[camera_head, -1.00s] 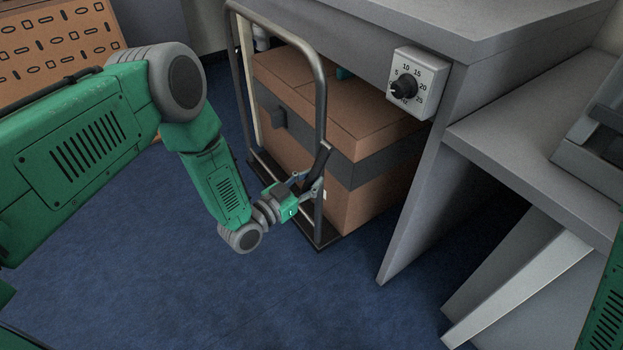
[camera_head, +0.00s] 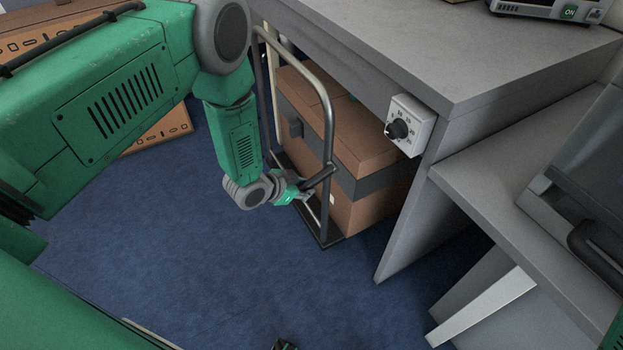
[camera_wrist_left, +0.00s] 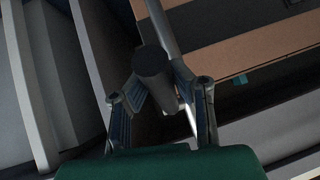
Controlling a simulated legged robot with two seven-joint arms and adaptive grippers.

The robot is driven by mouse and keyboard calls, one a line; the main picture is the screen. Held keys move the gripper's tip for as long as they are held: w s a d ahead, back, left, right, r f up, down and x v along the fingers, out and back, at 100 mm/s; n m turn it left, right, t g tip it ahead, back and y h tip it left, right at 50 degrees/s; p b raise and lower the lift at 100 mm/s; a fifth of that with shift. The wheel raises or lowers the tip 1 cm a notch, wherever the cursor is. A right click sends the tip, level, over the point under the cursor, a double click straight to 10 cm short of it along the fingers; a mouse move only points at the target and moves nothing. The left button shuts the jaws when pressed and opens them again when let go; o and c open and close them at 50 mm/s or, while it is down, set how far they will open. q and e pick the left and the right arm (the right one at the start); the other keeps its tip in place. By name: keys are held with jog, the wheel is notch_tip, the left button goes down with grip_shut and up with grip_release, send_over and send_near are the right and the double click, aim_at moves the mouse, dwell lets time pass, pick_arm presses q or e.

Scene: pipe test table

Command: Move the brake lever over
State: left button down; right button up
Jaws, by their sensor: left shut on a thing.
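The brake lever (camera_head: 320,177) is a short dark bar on the upright tube of a cart handle (camera_head: 329,125). It slants down to the left in the head view. My left gripper (camera_head: 304,195) is at the lever's lower left end, beside the tube. In the left wrist view the lever's dark round end (camera_wrist_left: 152,62) points at the camera, between the two fingers of my left gripper (camera_wrist_left: 158,88). The fingers are shut on it; their exact contact is partly hidden behind the lever.
The cart carries a brown box (camera_head: 355,150) with a dark band, partly under a grey table (camera_head: 400,45). A dial (camera_head: 409,125) is on the table's side. Blue floor (camera_head: 190,240) is clear in front.

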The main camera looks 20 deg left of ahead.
aim_at(308, 181)
pick_arm(q)
jog(key=shift+a+r+g+y+p, duration=0.25)
jog(key=shift+r+g+y+p, duration=0.35)
jog(key=shift+r+p, duration=0.4)
jog(key=shift+r+g+p, duration=0.3)
jog(key=shift+r+g, duration=0.1)
jog(key=shift+d+r+g+y+p, duration=0.2)
jog(key=shift+r+g+y+p, duration=0.5)
jog(key=shift+g, duration=0.1)
jog(key=shift+r+m+g+y+p, duration=0.3)
jog(key=shift+r+g+y+p, duration=0.1)
jog(key=shift+g, duration=0.1)
pick_arm(e)
jog(key=shift+w+r, duration=0.1)
jog(key=shift+r, duration=2.85)
pick_arm(q)
jog(key=shift+w, duration=0.1)
jog(key=c, duration=1.3)
grip_release()
jog(key=shift+c, duration=0.2)
pick_arm(e)
jog(key=shift+d, duration=0.1)
